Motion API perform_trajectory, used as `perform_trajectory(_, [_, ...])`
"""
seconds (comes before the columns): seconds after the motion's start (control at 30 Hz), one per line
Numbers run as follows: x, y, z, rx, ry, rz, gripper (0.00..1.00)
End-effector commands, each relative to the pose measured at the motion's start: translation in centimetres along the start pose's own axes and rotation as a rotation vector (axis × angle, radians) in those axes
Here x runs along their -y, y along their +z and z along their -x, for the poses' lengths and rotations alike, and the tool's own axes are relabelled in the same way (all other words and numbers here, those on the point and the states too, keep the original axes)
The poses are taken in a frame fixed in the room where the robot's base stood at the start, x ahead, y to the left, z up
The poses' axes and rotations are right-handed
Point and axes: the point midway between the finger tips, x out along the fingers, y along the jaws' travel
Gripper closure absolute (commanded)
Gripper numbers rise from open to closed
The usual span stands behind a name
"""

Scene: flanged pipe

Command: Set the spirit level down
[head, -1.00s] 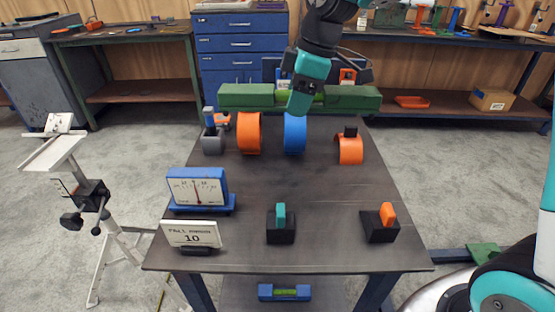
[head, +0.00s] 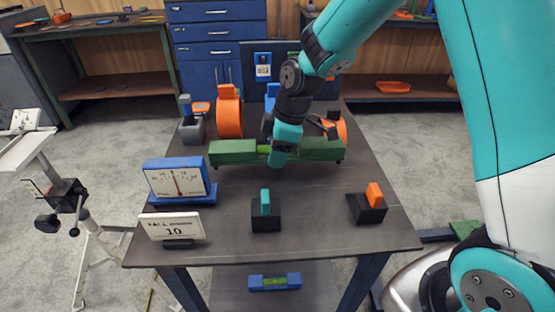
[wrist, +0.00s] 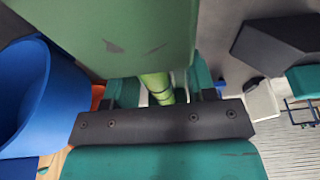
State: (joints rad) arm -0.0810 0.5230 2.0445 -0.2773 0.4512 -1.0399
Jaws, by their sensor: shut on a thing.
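The green spirit level (head: 232,153) is a long bar with a pale green vial near its middle. My gripper (head: 282,152) is shut on it near the middle, with the bar lying left to right over the table. In the wrist view the level (wrist: 110,35) fills the upper middle, and the vial shows between my fingers (wrist: 155,92). The level is low over the dark table (head: 240,232), in front of the rings; I cannot tell whether it touches the top. A smaller blue level (head: 274,282) lies on the lower shelf.
An orange ring (head: 229,117) and a grey vice-like block (head: 192,129) stand behind the level. A blue ring (wrist: 30,95) is close by in the wrist view. A blue dial gauge (head: 176,180), sign (head: 172,228) and two black blocks (head: 266,217) (head: 368,209) stand in front. Bare tabletop lies between.

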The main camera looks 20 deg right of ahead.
Motion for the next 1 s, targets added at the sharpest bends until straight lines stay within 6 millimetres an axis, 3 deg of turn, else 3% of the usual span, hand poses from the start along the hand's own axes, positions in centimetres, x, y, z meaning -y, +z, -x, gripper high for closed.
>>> perform_trajectory(0.17, [0.0, 0.7, -2.3, 0.001, -0.001, -0.001, 0.88])
perform_trajectory(0.57, [0.0, 0.8, -2.8, 0.0, 0.0, -0.001, 0.88])
perform_trajectory(0.6, [0.0, 0.8, -2.8, 0.0, -0.001, -0.001, 0.42])
perform_trajectory(0.67, [0.0, 0.8, -2.8, 0.0, -0.001, -0.001, 0.28])
perform_trajectory(0.7, [0.0, 0.8, -2.8, 0.0, -0.001, -0.001, 0.24])
perform_trajectory(1.0, [0.0, 0.7, -2.4, 0.0, 0.0, -0.001, 0.24])
